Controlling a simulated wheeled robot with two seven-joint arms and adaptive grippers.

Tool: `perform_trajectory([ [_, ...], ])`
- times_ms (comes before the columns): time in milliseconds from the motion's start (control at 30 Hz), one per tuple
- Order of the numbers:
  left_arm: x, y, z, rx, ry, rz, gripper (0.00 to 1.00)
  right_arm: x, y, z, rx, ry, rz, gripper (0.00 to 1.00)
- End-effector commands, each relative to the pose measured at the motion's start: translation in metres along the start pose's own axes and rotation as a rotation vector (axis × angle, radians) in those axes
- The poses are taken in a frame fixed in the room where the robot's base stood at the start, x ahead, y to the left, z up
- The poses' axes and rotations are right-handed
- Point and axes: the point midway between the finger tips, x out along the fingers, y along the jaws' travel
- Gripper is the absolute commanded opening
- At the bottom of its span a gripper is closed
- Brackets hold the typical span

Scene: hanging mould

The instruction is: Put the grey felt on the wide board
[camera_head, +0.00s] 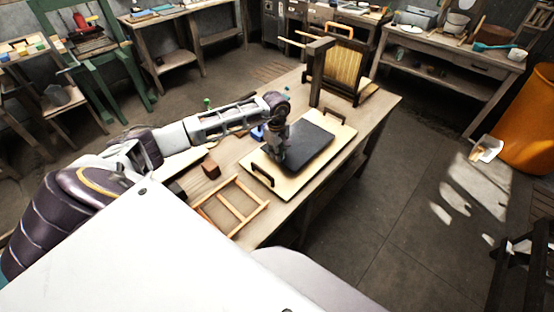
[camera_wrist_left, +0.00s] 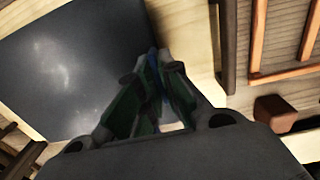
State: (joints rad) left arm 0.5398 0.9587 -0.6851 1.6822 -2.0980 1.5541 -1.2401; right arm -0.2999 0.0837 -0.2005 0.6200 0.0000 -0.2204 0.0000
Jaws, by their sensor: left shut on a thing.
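The grey felt (camera_head: 308,145) is a dark, flat rectangle over the wide board (camera_head: 322,167), a pale board with a dark handle at each end. In the left wrist view the felt (camera_wrist_left: 70,60) fills the upper left, with the pale board (camera_wrist_left: 187,30) showing beyond its edge. My left gripper (camera_head: 277,160) is at the felt's left edge in the head view. Its fingers (camera_wrist_left: 158,72) are shut on that edge; the exact contact is partly hidden. Whether the felt rests fully on the board I cannot tell. My right gripper is not in view.
A wooden frame (camera_head: 231,206) and a brown block (camera_head: 211,170) lie on the table left of the board. A small blue thing (camera_head: 257,132) is behind the gripper. A dark post (camera_head: 318,72) and a slatted yellowish frame (camera_head: 340,68) stand at the table's far end.

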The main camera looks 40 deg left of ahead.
Motion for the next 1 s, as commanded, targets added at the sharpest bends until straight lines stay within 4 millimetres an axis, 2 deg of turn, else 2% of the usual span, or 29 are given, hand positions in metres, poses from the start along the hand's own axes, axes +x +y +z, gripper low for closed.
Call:
perform_trajectory([
  [333,0.032,-0.001,0.001,0.0,-0.002,-0.001,0.0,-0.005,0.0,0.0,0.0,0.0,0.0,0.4],
  [833,0.037,-0.001,0.0,0.001,0.0,0.0,0.0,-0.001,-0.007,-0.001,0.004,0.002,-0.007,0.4],
  [867,0.037,-0.001,0.0,0.001,0.0,-0.001,0.11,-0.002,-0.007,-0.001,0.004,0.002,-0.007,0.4],
  [1000,0.037,-0.001,0.0,0.001,0.0,-0.001,0.28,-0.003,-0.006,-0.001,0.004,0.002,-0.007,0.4],
])
